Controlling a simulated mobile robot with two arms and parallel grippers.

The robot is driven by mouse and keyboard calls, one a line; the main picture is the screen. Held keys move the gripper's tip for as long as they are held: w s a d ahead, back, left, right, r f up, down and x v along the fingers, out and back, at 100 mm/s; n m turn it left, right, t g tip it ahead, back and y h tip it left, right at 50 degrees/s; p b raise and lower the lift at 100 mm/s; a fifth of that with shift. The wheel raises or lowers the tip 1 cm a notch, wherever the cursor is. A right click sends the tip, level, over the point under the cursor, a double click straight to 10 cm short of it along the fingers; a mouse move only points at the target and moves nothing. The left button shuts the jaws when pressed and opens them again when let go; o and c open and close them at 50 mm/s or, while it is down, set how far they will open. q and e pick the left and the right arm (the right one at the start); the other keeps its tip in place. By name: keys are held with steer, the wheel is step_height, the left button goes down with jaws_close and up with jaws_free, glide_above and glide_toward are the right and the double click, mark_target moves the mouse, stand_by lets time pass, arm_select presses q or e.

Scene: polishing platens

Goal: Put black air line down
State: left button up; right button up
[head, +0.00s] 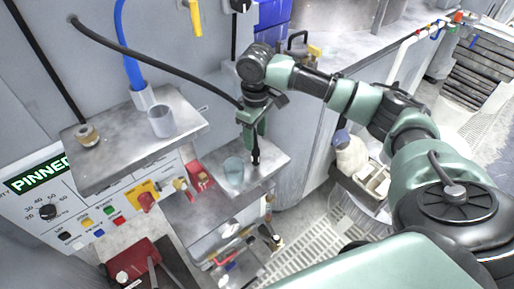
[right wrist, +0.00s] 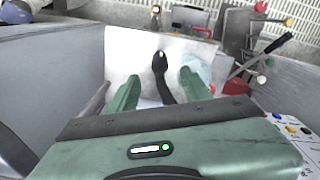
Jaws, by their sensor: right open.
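The black air line (head: 150,63) leaves the wall at the upper left and curves down to my right gripper (head: 256,142). Its black nozzle (head: 256,157) points down at a small metal shelf (head: 272,158), beside a clear cup (head: 233,169). My right gripper is above this shelf with its fingers down. In the right wrist view the two green fingers (right wrist: 158,82) are spread, with the black nozzle (right wrist: 160,66) between them and the shelf (right wrist: 128,47) behind. The nozzle's tip appears at the shelf; I cannot tell whether it touches. My left gripper is not in view.
A crate with a white bottle (head: 350,155) stands right of the small shelf.

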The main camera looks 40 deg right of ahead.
mark_target(255, 144)
steer(key=shift+n, duration=0.3)
steer(key=shift+s+a+f, duration=0.1)
steer(key=shift+a+f, duration=0.05)
steer(key=shift+f, duration=0.15)
step_height(255, 144, down, 3)
steer(key=shift+s+r, duration=0.1)
steer(key=shift+r, duration=0.05)
steer(key=f, duration=0.2)
steer(key=shift+w+d+f, duration=0.2)
steer(key=shift+w+f, duration=0.05)
steer(key=shift+f, duration=0.7)
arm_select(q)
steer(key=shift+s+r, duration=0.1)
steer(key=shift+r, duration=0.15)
arm_select(e)
jaws_close()
